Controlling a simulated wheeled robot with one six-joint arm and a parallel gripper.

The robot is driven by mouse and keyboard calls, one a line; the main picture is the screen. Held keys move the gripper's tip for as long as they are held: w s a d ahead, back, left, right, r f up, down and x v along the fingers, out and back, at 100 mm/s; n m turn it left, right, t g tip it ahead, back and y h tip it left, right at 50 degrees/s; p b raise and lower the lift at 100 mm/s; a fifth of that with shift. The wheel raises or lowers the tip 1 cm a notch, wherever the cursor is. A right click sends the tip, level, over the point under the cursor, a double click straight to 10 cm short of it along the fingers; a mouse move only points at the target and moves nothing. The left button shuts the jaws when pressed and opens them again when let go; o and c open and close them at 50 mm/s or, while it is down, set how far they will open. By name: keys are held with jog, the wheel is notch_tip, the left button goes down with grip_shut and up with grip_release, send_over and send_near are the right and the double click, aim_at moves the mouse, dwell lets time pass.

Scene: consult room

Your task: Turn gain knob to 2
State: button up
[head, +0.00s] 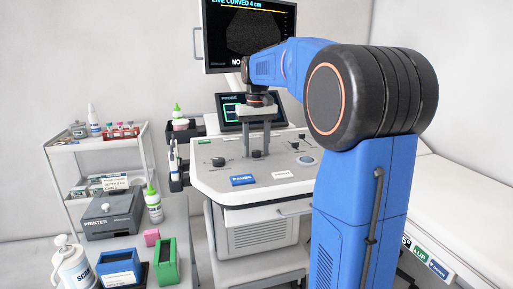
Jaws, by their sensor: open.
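The ultrasound cart's control panel (226,184) is in the middle of the head view, light grey, with several small dark knobs. One dark knob (257,154) shows between my fingertips. Another dark knob (218,161) is on the left of the panel, and a further one (294,145) is on the right. The labels are too small to read, so I cannot tell which is the gain knob or its setting. My gripper (258,152) points down over the panel, open, with its fingers on either side of the middle knob. I cannot tell if they touch it.
The panel also has a blue key (243,180), a white key (282,174) and a trackball (306,160). A small touchscreen (233,112) and a large monitor (222,40) stand behind. A trolley with a printer (107,215) is left; a couch (460,200) is right.

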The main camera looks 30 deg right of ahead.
jog(key=c, duration=1.1)
jog(key=shift+o, duration=0.2)
jog(key=shift+m, duration=0.4)
jog(key=m, duration=0.3)
jog(key=shift+m, duration=1.9)
jog(key=o, duration=1.1)
jog(key=shift+c, duration=0.2)
